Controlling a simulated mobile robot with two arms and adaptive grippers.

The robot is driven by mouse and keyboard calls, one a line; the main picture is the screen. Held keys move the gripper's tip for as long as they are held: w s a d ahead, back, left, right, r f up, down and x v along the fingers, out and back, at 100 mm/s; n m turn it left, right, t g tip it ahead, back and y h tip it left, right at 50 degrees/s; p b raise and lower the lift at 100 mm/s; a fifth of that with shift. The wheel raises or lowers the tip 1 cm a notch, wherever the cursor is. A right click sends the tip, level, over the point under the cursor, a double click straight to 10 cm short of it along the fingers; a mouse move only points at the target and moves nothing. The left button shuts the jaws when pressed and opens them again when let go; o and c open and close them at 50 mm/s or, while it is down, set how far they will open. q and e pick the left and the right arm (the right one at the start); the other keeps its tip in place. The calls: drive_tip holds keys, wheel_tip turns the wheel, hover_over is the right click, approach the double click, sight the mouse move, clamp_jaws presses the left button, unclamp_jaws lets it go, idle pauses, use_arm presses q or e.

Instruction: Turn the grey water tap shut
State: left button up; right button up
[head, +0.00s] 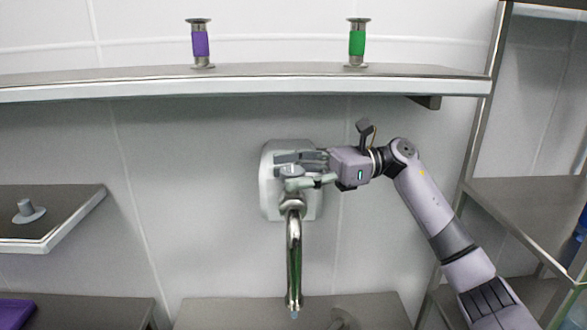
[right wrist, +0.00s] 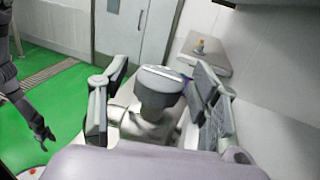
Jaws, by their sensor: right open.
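The grey water tap has a chrome spout (head: 294,255) that hangs down from a pale wall plate (head: 270,200). A small bluish spot shows at the spout's tip; I cannot tell if it is water. My right gripper (head: 290,172) is at the top of the tap, coming from the right. In the right wrist view the tap's grey knob (right wrist: 160,86) stands between the spread fingers of the right gripper (right wrist: 155,105); whether they touch it I cannot tell. A dark gripper, apparently my left (right wrist: 40,135), shows small at the left edge; its opening is unclear.
A long shelf (head: 250,83) runs above, bearing a purple-banded piece (head: 201,45) and a green-banded piece (head: 357,44). A side shelf (head: 60,222) holds a small grey knobbed piece (head: 28,211). A metal rack (head: 525,200) stands at the right. A counter (head: 235,312) lies below the spout.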

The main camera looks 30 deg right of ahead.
drive_tip(key=shift+c, duration=0.3)
